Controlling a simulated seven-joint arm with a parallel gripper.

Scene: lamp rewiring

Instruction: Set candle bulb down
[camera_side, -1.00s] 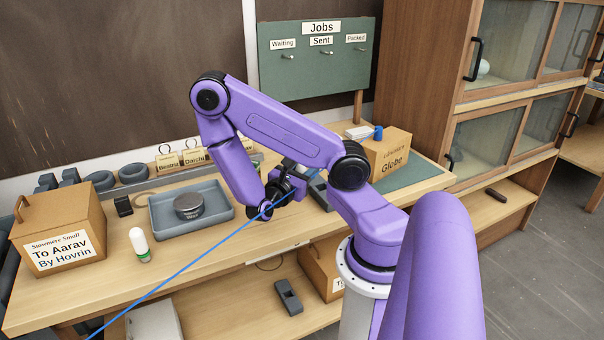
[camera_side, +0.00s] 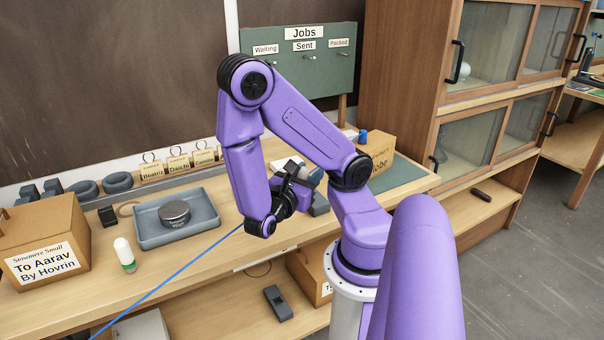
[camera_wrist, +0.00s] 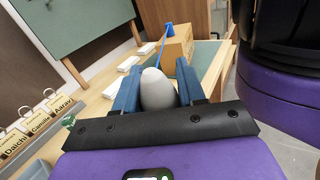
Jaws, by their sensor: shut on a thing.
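My gripper (camera_wrist: 157,92) is shut on a pale, egg-shaped candle bulb (camera_wrist: 158,88), which sits between the two blue fingers. Its lower end is hidden behind the black gripper bar. In the side view my gripper (camera_side: 306,178) is over the right half of the bench, and my wrist partly hides it. I cannot tell from this view how far the bulb is from the bench top.
A grey tray (camera_side: 145,236) holds a round tin (camera_side: 174,213). A cardboard box (camera_side: 45,240) stands at far left, another (camera_side: 381,158) at back right beside a green mat (camera_side: 408,172). White blocks (camera_wrist: 90,88) lie on the bench. A blue line (camera_side: 165,287) crosses the front.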

